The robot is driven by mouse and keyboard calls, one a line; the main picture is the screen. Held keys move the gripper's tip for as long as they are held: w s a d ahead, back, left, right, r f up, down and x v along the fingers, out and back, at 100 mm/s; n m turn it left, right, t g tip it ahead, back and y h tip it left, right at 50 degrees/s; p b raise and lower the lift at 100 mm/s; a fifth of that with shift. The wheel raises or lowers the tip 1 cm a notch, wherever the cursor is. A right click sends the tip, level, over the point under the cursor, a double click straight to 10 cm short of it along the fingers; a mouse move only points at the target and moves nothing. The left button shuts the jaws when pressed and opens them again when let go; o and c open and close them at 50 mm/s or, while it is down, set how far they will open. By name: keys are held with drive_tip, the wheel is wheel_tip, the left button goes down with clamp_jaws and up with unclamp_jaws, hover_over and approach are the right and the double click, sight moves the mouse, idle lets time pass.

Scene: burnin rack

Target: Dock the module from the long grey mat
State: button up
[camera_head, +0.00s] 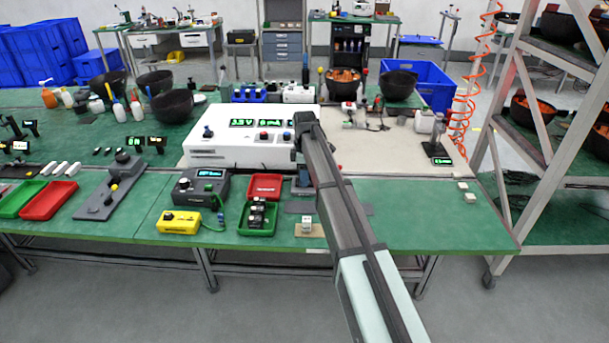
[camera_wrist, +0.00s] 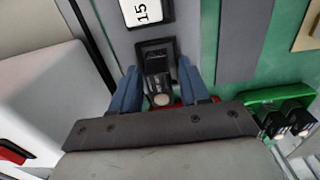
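My gripper's two blue fingers (camera_wrist: 157,82) stand on either side of a small dark module (camera_wrist: 160,97) with a pale round spot on its top. They appear to press on its sides. The module's far end is at a black square dock (camera_wrist: 155,45), which has a white label reading "15" (camera_wrist: 147,10). I cannot tell how deep it sits. The long grey mat (camera_wrist: 243,38) runs beside the dock and its visible part is bare.
The white instrument box (camera_head: 245,137) stands close behind the dock. A red tray (camera_head: 265,180) and a green tray (camera_head: 246,229) holding dark modules are to the left. A tan mat (camera_head: 311,233) with a small block lies in front.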

drive_tip(key=shift+o, duration=0.6)
wheel_tip(320, 180, up, 12)
drive_tip(key=shift+r, duration=0.15)
